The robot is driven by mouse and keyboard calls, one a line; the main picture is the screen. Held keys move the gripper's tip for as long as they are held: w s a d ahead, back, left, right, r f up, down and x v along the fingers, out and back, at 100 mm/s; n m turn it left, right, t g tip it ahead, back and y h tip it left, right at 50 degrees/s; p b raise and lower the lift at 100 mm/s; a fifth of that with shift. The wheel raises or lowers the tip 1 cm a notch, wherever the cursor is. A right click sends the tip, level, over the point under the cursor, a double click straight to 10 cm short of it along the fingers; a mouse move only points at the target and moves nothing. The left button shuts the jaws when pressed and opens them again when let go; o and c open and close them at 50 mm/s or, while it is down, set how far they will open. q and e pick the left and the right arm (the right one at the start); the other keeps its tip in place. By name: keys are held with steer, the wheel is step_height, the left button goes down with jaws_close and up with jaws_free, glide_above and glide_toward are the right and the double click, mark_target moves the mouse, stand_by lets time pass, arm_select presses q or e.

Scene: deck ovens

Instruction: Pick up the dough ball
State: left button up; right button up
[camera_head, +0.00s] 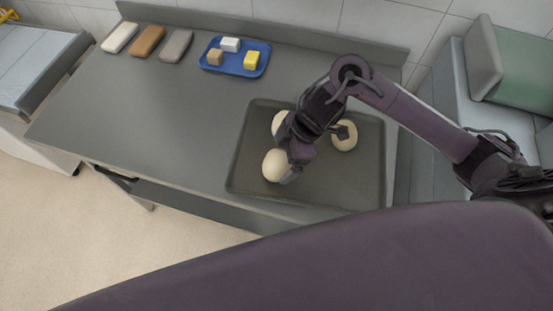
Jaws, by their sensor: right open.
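Three pale dough balls sit on a dark grey tray (345,190) on the counter. The front dough ball (275,166) is at the tray's left-middle. A second dough ball (279,122) lies behind it, partly hidden by my right gripper. A third dough ball (347,136) is to the right, its left edge covered by the gripper. My right gripper (289,175) points down at the front ball's right side, with its fingertips low beside it. The jaws are open; I cannot tell whether a finger touches the ball. My left gripper is not in view.
A blue tray (235,71) with small blocks stands at the back of the counter (160,120). White, brown and grey oblong pieces (148,41) lie at the back left. The counter's left-middle is clear. A raised edge runs along the wall.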

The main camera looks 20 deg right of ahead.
mark_target(280, 158)
steer(key=x, duration=0.4)
steer(key=shift+w+d+p, duration=0.1)
steer(key=shift+w+p, duration=0.05)
steer(key=shift+p, duration=0.25)
steer(key=shift+a+f, duration=0.2)
steer(key=shift+f, duration=0.35)
steer(key=shift+w, duration=0.1)
steer(key=c, duration=0.7)
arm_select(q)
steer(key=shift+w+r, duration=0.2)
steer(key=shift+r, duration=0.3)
arm_select(e)
steer(key=c, duration=0.4)
